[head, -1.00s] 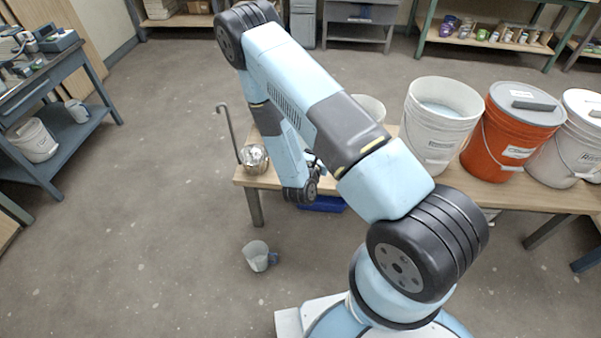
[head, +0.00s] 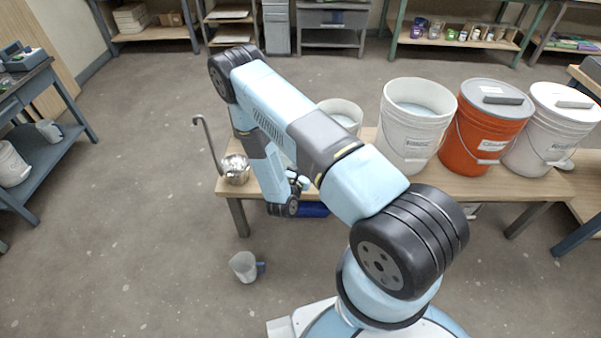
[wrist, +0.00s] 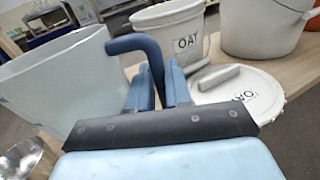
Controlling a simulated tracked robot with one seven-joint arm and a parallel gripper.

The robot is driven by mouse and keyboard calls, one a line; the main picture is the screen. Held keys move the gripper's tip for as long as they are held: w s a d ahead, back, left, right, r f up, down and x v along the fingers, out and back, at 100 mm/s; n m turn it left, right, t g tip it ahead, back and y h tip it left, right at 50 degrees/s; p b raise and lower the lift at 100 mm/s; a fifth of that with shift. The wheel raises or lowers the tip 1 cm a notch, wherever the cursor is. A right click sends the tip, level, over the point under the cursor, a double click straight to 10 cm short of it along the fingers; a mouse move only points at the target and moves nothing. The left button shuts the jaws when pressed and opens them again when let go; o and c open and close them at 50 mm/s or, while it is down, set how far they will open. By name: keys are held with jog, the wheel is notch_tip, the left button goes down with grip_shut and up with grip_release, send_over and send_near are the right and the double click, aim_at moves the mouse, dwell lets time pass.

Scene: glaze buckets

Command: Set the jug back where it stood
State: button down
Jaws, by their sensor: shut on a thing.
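In the wrist view, my gripper (wrist: 160,82) is shut on the blue-grey handle (wrist: 138,43) of a pale jug (wrist: 58,82). The jug body fills the left side of that view and looks upright or slightly tilted. In the head view, part of my gripper (head: 299,182) shows at the near side of the bench (head: 470,187); the held jug is hidden behind my arm there. I cannot tell whether its base touches the bench.
A steel pot with a ladle (head: 236,170) stands at the bench's left corner. An OAT bucket (wrist: 168,35) and its lid (wrist: 240,92) are beyond my gripper. Larger buckets (head: 415,125) line the right.

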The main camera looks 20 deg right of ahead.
jog(key=shift+w+d+f, duration=0.1)
jog(key=shift+w+f, duration=0.65)
jog(key=shift+f, duration=0.7)
jog(key=shift+w+d+f, duration=0.1)
jog(key=shift+w+f, duration=0.7)
jog(key=shift+f, duration=0.7)
jog(key=shift+w+f, duration=0.75)
jog(key=shift+f, duration=0.7)
jog(key=c, duration=1.1)
grip_release()
jog(key=shift+o, duration=0.2)
